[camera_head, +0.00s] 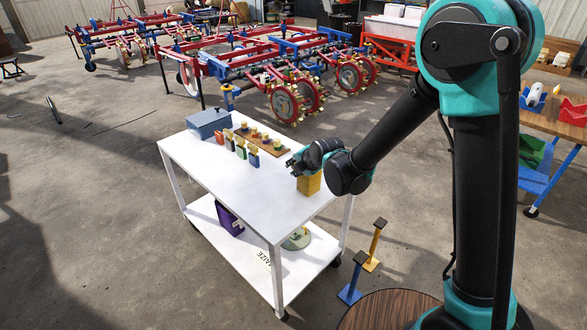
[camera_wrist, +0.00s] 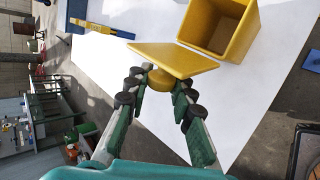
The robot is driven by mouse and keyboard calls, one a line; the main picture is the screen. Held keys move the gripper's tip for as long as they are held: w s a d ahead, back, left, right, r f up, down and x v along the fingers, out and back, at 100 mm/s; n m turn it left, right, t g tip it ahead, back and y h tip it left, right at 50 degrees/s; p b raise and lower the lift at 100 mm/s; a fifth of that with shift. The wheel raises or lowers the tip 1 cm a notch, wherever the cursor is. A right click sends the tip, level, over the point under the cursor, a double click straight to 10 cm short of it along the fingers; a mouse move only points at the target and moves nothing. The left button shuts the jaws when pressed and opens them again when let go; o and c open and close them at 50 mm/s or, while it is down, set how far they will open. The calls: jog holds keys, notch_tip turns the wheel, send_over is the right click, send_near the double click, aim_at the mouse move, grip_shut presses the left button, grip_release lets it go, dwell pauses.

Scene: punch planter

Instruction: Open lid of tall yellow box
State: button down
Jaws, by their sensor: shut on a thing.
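The tall yellow box (camera_head: 309,185) stands near the right edge of the white cart top, partly hidden by my gripper. In the wrist view the yellow box (camera_wrist: 242,48) is open at the top, and I see into its hollow inside. Its square yellow lid (camera_wrist: 170,56) is off the opening and tilted beside the rim. A rounded yellow knob (camera_wrist: 160,79) shows at the lid's near side. My gripper (camera_wrist: 158,88) is shut on the knob, one finger at each side. In the head view my gripper (camera_head: 295,164) is just above and left of the box. Whether lid and box touch is unclear.
The white cart (camera_head: 205,158) also bears a blue-grey box (camera_head: 208,124), a brown board (camera_head: 262,141) with several pegs, and a row of small coloured blocks. A purple box (camera_head: 230,217) is on its lower shelf. Blue and yellow stands (camera_head: 351,291) are on the floor nearby.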

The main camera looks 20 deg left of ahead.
jog(key=c, duration=1.3)
grip_release()
jog(key=shift+o, duration=0.2)
jog(key=v, duration=1.2)
jog(key=d+f+m+h, duration=0.2)
jog(key=d+m, duration=0.6)
jog(key=d, duration=0.5)
jog(key=d+f+m+h, duration=0.1)
jog(key=d+m+h, duration=0.1)
jog(key=d+m, duration=0.85)
jog(key=s+d+f+m+h, duration=0.1)
jog(key=s+d+m, duration=0.2)
jog(key=d, duration=0.3)
jog(key=s+d+f+m+g+h, duration=0.1)
jog(key=s+d+f+m, duration=0.1)
jog(key=s+d+m, duration=0.2)
jog(key=s+d+f+m+h, duration=0.1)
jog(key=s+d+m, duration=0.3)
jog(key=d, duration=0.5)
jog(key=shift+d+f+m, duration=0.15)
jog(key=shift+f+m, duration=0.45)
jog(key=shift+m, duration=0.25)
